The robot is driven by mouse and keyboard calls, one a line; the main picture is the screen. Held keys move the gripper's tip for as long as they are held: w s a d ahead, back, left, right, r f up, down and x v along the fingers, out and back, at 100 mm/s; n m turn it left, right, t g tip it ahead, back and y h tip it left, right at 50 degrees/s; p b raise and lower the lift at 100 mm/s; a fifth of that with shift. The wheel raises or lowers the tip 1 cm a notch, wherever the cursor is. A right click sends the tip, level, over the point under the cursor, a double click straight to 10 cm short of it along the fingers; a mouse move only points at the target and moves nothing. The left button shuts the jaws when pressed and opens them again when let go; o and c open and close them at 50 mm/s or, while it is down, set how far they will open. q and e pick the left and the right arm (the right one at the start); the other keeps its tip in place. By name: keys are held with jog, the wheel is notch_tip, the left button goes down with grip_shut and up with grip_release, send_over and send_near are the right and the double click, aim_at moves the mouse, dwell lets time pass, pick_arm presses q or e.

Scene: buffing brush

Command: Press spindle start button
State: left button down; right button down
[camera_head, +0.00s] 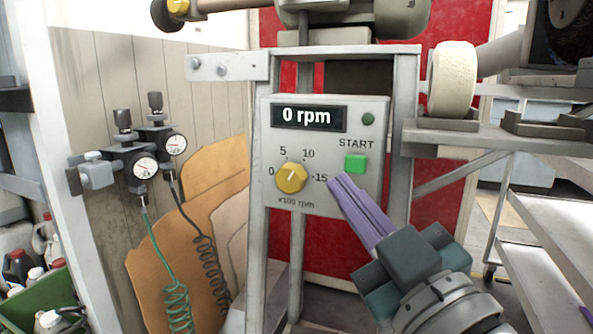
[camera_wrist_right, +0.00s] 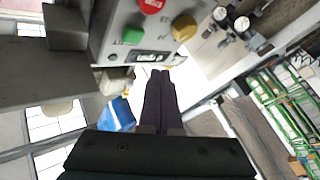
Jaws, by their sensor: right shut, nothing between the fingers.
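The spindle start button is a green square (camera_head: 355,163) under the word START on a grey control box (camera_head: 270,150). In the right wrist view the green button (camera_wrist_right: 132,36) shows near the top. My right gripper (camera_head: 338,183) has purple fingers, shut and empty, with the tips just below and left of the button in the head view. I cannot tell whether they touch the box. The display (camera_head: 308,117) reads 0 rpm. A yellow knob (camera_head: 291,178) sits left of the fingertips. My left gripper is not in view.
A red button (camera_wrist_right: 152,5) shows beside the green one in the right wrist view. Two pressure gauges (camera_head: 145,167) with coiled hoses hang at the left. A white buffing wheel (camera_head: 452,80) stands above right. A metal frame post (camera_head: 401,150) stands right of the box.

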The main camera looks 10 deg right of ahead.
aim_at(355, 164)
jog(key=w+d, duration=0.1)
jog(key=w+d+b, duration=0.1)
jog(key=w, duration=0.1)
jog(key=shift+w+d, duration=0.2)
jog(key=shift+w, duration=0.05)
dwell(1.1)
dwell(0.8)
jog(key=shift+w+d, duration=0.1)
jog(key=shift+w, duration=0.05)
jog(key=shift+w+d, duration=0.15)
jog(key=shift+w, duration=0.05)
